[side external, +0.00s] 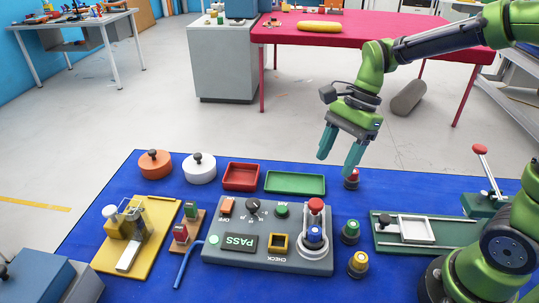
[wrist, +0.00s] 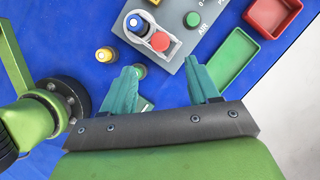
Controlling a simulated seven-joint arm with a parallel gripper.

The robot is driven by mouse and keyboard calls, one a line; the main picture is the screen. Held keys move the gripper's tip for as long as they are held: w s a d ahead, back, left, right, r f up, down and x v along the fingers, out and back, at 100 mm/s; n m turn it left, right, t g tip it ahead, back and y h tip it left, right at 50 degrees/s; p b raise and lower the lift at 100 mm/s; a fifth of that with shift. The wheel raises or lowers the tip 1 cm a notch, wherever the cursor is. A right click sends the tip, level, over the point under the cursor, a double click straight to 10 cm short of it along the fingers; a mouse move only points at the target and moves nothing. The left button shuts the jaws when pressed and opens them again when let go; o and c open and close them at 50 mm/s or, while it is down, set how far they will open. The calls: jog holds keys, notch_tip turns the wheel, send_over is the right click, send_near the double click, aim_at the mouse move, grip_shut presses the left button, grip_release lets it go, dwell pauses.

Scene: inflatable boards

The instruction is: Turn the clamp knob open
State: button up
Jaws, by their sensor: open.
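A grey test panel (side external: 225,252) lies on the blue mat and reads PASS. At its right end a light metal clamp-like fixture (side external: 322,250) has a red knob (side external: 316,205) on top and a blue round part (side external: 314,235) in front. The wrist view shows the red knob (wrist: 160,41) beside the blue part (wrist: 135,23). I cannot tell for certain that the red knob is the clamp knob. My gripper (side external: 337,165) is open and empty above the mat, behind and right of the fixture. In the wrist view its fingers (wrist: 163,66) are spread, apart from the knob.
Red (side external: 351,180), green (side external: 350,232) and yellow (side external: 358,264) buttons stand right of the panel. Red (side external: 241,189) and green (side external: 295,193) trays lie behind it. A yellow board (side external: 165,225) with a fixture is left. A green slide fixture (side external: 440,247) is right.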

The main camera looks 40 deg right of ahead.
aim_at(316, 202)
jog(key=x, duration=1)
jog(key=c, duration=1)
